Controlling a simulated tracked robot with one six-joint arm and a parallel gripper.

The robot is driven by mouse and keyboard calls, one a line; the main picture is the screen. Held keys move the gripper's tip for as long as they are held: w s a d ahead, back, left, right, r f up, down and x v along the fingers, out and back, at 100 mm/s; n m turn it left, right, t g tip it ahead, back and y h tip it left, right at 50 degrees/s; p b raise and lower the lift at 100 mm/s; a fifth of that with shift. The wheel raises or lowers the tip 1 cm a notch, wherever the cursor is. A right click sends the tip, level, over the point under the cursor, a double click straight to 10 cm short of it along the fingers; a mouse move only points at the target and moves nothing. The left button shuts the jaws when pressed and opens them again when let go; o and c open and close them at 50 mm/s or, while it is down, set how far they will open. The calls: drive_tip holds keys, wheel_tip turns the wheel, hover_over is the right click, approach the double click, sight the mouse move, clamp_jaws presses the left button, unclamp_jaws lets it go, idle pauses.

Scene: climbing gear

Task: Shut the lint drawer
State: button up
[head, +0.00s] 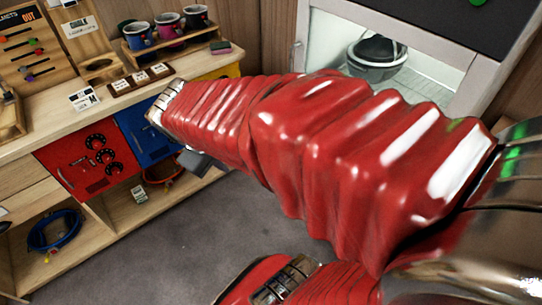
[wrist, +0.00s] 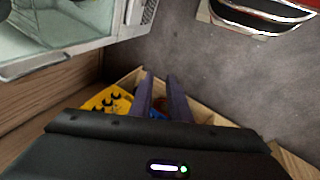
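No part in either view can be identified for certain as the lint drawer. The cabinet also shows at the upper left of the wrist view (wrist: 105,35). My gripper (wrist: 160,82) has two dark fingers apart with nothing visible between them. In the head view only a dark part of it shows below the sleeve end, near the bench.
Red (head: 85,165) and blue (head: 150,130) panels are below. A yellow panel (wrist: 108,100) shows beside my fingers in the wrist view. Grey floor (head: 150,250) is clear in front.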

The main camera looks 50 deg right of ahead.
drive_tip(key=s+a+r+t+y, duration=0.1)
drive_tip(key=s+a+r+y, duration=0.1)
drive_tip(key=a, duration=0.4)
drive_tip(key=s+a+r+m+t+y, duration=0.1)
drive_tip(key=a+r+t+y, duration=0.1)
drive_tip(key=a+r, duration=0.2)
drive_tip(key=a, duration=0.3)
drive_tip(key=shift+s, duration=0.35)
drive_tip(key=shift+d+r, duration=0.1)
